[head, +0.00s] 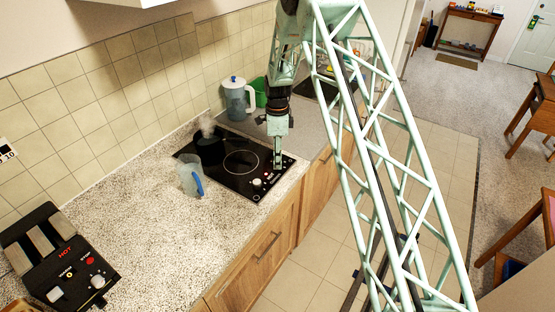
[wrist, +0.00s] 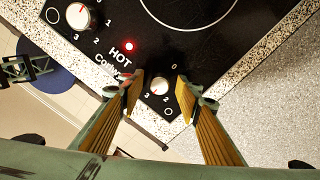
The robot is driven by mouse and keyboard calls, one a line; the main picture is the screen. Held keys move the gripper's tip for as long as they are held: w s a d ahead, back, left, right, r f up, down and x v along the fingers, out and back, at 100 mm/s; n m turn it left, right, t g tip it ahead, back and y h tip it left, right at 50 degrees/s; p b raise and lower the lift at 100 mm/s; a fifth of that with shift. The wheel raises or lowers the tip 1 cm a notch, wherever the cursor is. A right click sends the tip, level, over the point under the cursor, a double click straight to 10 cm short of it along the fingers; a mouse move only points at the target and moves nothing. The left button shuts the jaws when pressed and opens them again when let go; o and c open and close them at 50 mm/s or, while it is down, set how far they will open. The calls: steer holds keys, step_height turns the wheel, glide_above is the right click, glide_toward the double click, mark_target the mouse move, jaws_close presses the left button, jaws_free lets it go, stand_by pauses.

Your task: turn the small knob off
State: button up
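The small knob (wrist: 159,86) is a white dial near the corner of the black cooktop (wrist: 215,25) in the wrist view. Numbers are printed around it; I cannot clearly tell which one it points to. My gripper (wrist: 160,80) is open, with one yellowish finger on each side of the small knob. I cannot tell whether the fingers touch it. A larger white knob (wrist: 80,17) with a red mark sits at upper left. A red light (wrist: 129,46) glows by the word HOT. In the head view my gripper (head: 278,164) points down over the cooktop's right end, and the small knob is not clearly visible.
A steaming dark pot (head: 209,148) stands on the rear burner. A clear pitcher with a blue handle (head: 191,176) stands at the cooktop's left edge. A white-lidded jug (head: 236,98) is behind, near the wall. A black toaster (head: 50,260) is at lower left. The counter between is clear.

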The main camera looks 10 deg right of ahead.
steer(key=c, duration=0.9)
steer(key=shift+o, duration=0.2)
